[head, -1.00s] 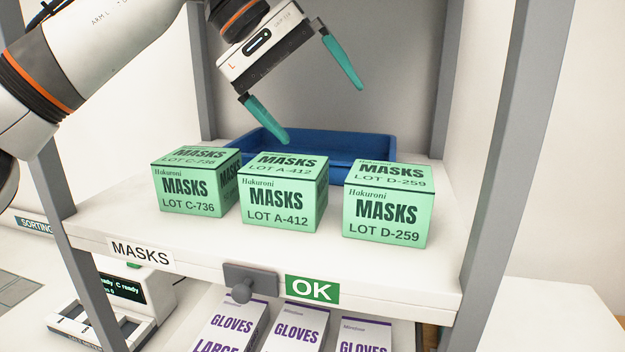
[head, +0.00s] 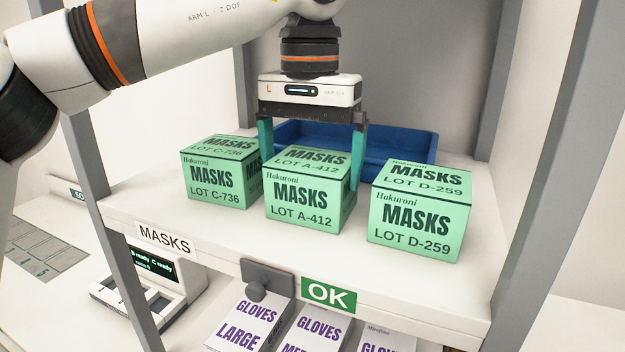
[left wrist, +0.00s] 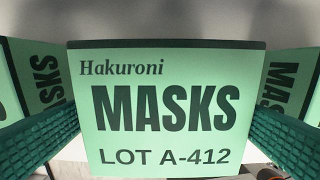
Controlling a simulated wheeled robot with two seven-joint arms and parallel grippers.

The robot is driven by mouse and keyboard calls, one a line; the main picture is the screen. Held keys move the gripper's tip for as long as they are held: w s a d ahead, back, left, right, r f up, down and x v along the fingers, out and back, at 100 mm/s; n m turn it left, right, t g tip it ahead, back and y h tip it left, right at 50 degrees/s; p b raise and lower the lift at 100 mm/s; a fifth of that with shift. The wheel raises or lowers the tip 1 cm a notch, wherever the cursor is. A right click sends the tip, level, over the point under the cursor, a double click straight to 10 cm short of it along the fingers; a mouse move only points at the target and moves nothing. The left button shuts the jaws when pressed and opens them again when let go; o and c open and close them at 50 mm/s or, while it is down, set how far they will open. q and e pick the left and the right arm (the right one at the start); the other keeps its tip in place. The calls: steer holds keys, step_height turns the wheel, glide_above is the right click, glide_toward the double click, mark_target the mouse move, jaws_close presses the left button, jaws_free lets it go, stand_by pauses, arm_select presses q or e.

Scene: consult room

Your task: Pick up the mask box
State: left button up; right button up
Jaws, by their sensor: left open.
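Three green mask boxes stand in a row on the upper shelf in the head view: lot C-736 (head: 217,178) on the left, lot A-412 (head: 302,204) in the middle, and lot D-259 (head: 415,225) on the right. My left gripper (head: 311,180) points down over the A-412 box, open, with one teal finger at each side of it. In the left wrist view the A-412 front (left wrist: 166,110) fills the middle, between the two fingers. I cannot tell whether the fingers touch it. My right gripper is not in view.
A blue tray (head: 400,158) sits behind the boxes. The C-736 box is close to the left finger, and the D-259 box stands near the right one. Grey shelf posts (head: 535,165) flank the shelf. Glove boxes (head: 315,330) are below.

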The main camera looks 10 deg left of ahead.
mark_target(313, 158)
arm_select(q)
steer(key=shift+w+d+f, duration=0.15)
steer(key=shift+f, duration=0.65)
steer(key=shift+w+d+f, duration=0.1)
steer(key=shift+f, duration=0.65)
steer(key=c, duration=0.8)
steer(key=shift+r, duration=0.15)
